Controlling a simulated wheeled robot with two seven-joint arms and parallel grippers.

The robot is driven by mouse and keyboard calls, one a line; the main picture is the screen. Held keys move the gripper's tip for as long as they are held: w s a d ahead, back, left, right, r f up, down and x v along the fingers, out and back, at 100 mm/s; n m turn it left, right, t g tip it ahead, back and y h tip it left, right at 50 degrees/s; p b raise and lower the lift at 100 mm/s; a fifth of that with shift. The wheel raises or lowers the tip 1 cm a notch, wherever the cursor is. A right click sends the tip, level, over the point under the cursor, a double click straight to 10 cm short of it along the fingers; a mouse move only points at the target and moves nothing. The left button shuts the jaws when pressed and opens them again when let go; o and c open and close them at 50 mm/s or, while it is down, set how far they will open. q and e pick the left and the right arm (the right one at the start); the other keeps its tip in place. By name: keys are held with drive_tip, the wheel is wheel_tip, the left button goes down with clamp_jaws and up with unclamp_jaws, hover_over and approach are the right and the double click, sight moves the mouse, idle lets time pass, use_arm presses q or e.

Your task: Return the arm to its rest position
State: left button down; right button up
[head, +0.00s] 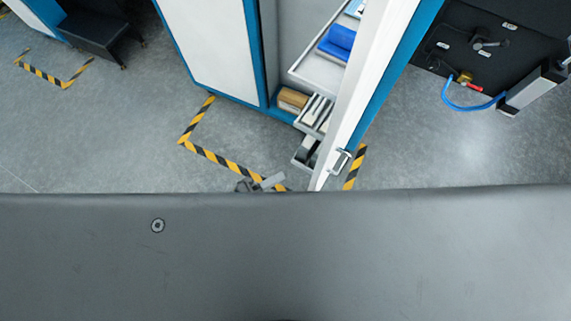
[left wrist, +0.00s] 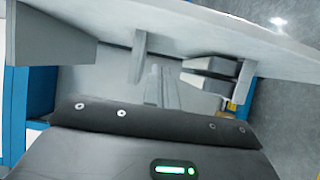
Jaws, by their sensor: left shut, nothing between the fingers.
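My left gripper (head: 266,183) shows only in small part in the head view, just above the edge of my grey body, left of the cabinet door's lower end. In the left wrist view its fingers (left wrist: 163,75) are close together with nothing between them. The gripper's dark housing with a green light fills the bottom of that view. The open white cabinet door (head: 368,90) with its metal handle (head: 341,162) is to the right of the gripper in the head view. My right gripper is in neither view.
The blue-and-white cabinet (head: 210,45) stands open, with drawers (head: 313,112) and a blue item (head: 337,43) inside. A pale panel (left wrist: 190,30) crosses close ahead in the left wrist view. Yellow-black tape (head: 222,160) marks the floor. A black machine with a blue hose (head: 465,107) is at right.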

use_arm(q)
drive_tip(key=v, duration=0.2)
drive_tip(key=shift+s+a, duration=0.1)
drive_tip(key=shift+a, duration=0.15)
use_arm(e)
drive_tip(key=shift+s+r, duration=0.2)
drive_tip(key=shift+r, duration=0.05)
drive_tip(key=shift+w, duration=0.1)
